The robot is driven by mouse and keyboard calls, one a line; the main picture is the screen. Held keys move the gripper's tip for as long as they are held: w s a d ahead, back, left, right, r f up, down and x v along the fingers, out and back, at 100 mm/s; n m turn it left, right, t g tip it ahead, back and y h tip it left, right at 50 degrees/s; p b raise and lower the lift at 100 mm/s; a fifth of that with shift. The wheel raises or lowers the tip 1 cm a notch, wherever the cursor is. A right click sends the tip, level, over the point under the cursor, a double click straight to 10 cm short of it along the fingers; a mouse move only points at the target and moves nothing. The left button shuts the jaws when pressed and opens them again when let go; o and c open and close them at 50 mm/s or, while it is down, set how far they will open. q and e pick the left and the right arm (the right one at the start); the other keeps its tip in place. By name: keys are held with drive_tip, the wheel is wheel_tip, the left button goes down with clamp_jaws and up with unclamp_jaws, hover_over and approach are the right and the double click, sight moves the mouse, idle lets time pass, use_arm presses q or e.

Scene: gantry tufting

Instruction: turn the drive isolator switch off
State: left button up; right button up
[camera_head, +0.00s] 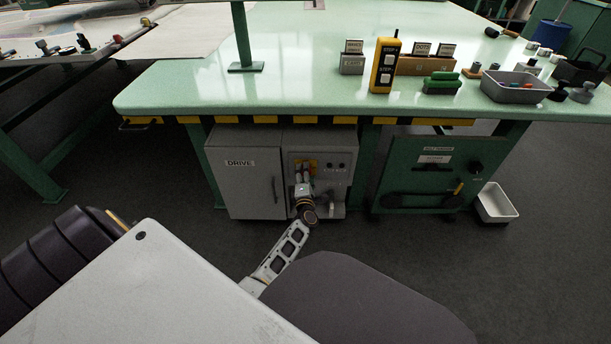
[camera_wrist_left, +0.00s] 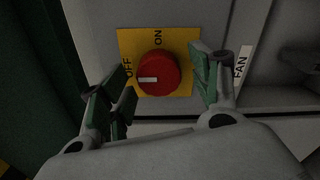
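The isolator switch is a red round knob (camera_wrist_left: 158,72) on a yellow plate (camera_wrist_left: 183,42) marked ON at the top and OFF at the left. The white mark on the knob lies level and points left, to the OFF side. My left gripper (camera_wrist_left: 165,88) is open, with one green-padded finger on each side of the knob and gaps visible on both sides. In the head view my left gripper (camera_head: 304,172) is at the grey panel beside the DRIVE cabinet door (camera_head: 250,183) and hides the knob. My right gripper is not in view.
The green table (camera_head: 300,85) overhangs the cabinet, with a yellow-black striped edge. A green cabinet (camera_head: 425,175) and a white bin (camera_head: 495,203) stand to the right. A FAN label (camera_wrist_left: 241,66) is right of the switch. A yellow pendant (camera_head: 385,65) stands on the table.

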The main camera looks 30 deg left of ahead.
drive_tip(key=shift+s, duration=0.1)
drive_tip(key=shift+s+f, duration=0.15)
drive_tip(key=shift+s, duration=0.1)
use_arm(q)
drive_tip(key=shift+r+m+p, duration=0.1)
drive_tip(key=shift+m+p, duration=0.2)
drive_tip(key=shift+m, duration=0.2)
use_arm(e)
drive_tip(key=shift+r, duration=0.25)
